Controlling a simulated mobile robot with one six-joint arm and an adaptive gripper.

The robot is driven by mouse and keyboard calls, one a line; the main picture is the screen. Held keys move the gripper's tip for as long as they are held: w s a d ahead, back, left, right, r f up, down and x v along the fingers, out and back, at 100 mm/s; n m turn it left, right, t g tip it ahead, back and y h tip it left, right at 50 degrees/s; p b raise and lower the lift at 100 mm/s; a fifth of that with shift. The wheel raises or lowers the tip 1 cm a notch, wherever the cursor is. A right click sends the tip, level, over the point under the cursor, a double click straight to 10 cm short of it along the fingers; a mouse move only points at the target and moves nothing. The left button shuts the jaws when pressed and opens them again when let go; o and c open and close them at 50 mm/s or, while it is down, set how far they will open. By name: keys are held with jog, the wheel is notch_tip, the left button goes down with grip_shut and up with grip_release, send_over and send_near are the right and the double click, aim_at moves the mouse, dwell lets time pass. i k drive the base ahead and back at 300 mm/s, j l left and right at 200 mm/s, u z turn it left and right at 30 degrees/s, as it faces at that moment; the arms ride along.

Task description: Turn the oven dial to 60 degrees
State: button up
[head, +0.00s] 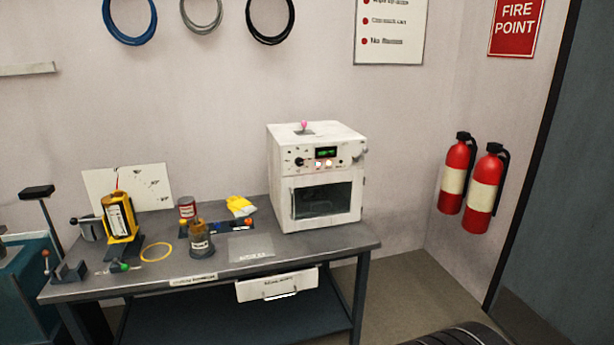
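The white oven (280,205) stands at the right end of the grey bench. Its front panel has a small black dial (299,161) on the left, beside a green lit display (326,152). The dial's pointer and the display digits are too small to read. Small pale and reddish buttons (323,163) sit below the display. The oven door (322,201) with its dark window looks shut. My gripper is not in view.
The bench (215,263) holds a yellow pump-like device (120,217), jars (200,240), a yellow cloth or glove (240,206) and a yellow ring (156,251) left of the oven. A white drawer (275,286) hangs below. Fire extinguishers (470,190) hang at right.

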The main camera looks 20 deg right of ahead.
aim_at(298, 161)
jog(key=i+l+z, duration=0.25)
jog(key=i, duration=0.7)
jog(key=i+z, duration=0.3)
jog(key=i, duration=0.6)
